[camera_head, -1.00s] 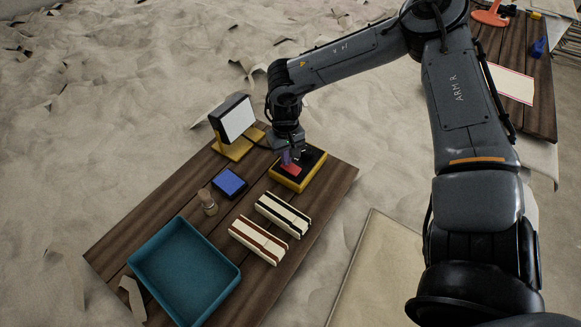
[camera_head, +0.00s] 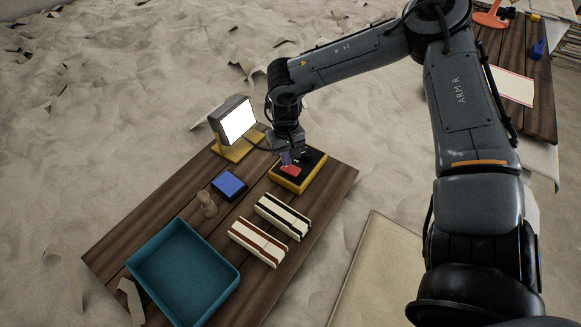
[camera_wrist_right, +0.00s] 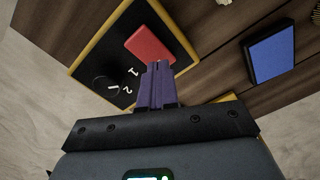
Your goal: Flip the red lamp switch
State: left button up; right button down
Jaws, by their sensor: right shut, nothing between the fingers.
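The red switch (camera_head: 291,170) sits on the black face of a yellow-edged box (camera_head: 314,176) at the far right end of the wooden table. In the right wrist view the red switch (camera_wrist_right: 150,46) lies just beyond my fingertips, with marks 1 and 2 beside it. My right gripper (camera_head: 287,160) is shut and empty, right at the switch; its purple fingers (camera_wrist_right: 157,66) overlap the switch's edge, and I cannot tell whether they touch it. The lamp (camera_head: 238,121) on its yellow stand glows bright white. My left gripper is not in view.
A blue pad (camera_head: 229,184), a small wooden stamp (camera_head: 207,203), two striped cream blocks (camera_head: 283,216) (camera_head: 257,243) and a teal tray (camera_head: 232,271) share the table. Another table (camera_head: 541,84) stands at the upper right. Crumpled sand-coloured ground surrounds them.

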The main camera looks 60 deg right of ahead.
pick_arm(q)
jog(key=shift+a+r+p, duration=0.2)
jog(key=shift+p, duration=0.25)
pick_arm(e)
notch_tip(320, 180, up, 2)
jog(key=shift+r, duration=0.25)
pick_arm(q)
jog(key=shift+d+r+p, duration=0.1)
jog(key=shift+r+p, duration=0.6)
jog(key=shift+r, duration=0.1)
pick_arm(e)
notch_tip(320, 180, up, 3)
jog(key=shift+r, duration=0.15)
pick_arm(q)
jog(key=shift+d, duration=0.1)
